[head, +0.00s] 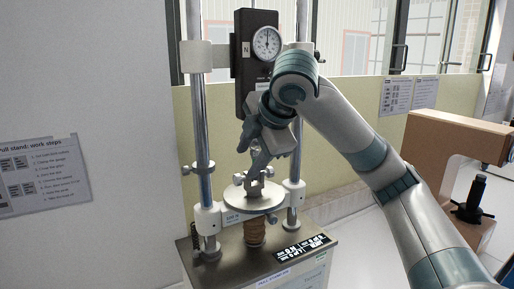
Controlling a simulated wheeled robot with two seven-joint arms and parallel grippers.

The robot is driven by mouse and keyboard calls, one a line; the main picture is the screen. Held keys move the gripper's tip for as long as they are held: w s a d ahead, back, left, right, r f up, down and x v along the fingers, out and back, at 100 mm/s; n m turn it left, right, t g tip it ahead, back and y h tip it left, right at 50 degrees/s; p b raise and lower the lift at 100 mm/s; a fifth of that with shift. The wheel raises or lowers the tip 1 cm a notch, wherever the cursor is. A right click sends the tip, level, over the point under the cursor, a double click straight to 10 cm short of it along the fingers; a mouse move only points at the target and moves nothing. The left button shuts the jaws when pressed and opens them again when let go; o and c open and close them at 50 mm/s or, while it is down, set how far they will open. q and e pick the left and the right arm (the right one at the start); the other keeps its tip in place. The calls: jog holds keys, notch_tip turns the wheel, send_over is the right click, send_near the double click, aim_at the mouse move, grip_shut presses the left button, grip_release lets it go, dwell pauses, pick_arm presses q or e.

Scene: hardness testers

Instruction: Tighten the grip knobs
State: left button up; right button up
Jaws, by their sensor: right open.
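The pull stand (203,118) has two upright metal columns and a black force gauge with a round dial (267,43). Below the gauge, a small metal lower grip (255,186) stands on a round plate (253,202). Small knobs seem to stick out at its sides, such as the left knob (238,179). My right gripper (254,152) is open and points down just above the lower grip, under the gauge. Its fingers partly hide the upper grip, and I cannot tell whether they touch a knob. My left gripper is not in view.
The stand's metal base (228,268) carries a dark label plate (302,248). A brown-topped tester (455,135) with a black spindle (473,200) stands at the right. A work-steps sheet (42,175) hangs on the left wall. My right arm crosses the right half.

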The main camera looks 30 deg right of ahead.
jog(key=shift+b+v, duration=0.35)
jog(key=shift+v, duration=2.15)
